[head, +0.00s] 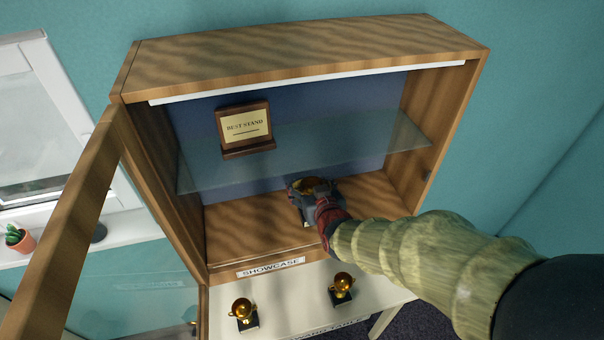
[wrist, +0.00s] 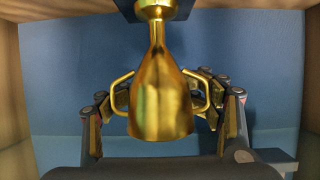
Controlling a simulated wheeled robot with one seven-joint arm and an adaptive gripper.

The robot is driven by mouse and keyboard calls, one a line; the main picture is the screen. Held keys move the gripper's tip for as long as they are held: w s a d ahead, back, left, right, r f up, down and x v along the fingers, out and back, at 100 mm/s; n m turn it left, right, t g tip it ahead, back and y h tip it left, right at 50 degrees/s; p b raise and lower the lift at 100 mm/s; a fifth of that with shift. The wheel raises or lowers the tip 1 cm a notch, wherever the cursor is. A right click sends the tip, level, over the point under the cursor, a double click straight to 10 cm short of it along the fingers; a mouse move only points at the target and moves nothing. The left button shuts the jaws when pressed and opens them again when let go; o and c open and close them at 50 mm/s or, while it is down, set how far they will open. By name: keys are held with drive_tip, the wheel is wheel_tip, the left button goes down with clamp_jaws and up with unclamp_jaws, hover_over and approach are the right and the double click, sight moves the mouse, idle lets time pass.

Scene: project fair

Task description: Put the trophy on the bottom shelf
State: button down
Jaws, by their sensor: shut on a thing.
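A gold two-handled trophy (wrist: 165,95) fills the middle of the wrist view, its dark base (wrist: 150,8) cut by the top edge of that picture. My gripper (wrist: 165,100) is shut on its cup, with fingers at both sides. In the head view my gripper (head: 318,190) is inside the open showcase, below the glass shelf, with a bit of the gold trophy (head: 309,185) showing. The wooden bottom shelf (head: 240,225) lies beneath it. My gripper and arm partly hide the trophy, and I cannot tell whether its base touches the wood.
A "BEST STAND" plaque (head: 245,128) stands on the glass shelf (head: 365,145). The showcase door (head: 65,215) is swung open to the left. Two more trophies (head: 243,312) (head: 342,287) stand on the white table (head: 290,310) in front. The bottom shelf's left part is bare.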

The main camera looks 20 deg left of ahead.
drive_tip(key=shift+f+p+x, duration=0.15)
drive_tip(key=shift+p+x, duration=0.05)
drive_tip(key=shift+x, duration=1.7)
drive_tip(key=shift+f+p+x, duration=0.1)
drive_tip(key=shift+p+x, duration=0.05)
drive_tip(key=shift+x, duration=1.75)
drive_tip(key=shift+s, duration=0.1)
drive_tip(key=shift+f, duration=0.15)
drive_tip(key=shift+c, duration=2.4)
unclamp_jaws()
drive_tip(key=shift+o, duration=0.4)
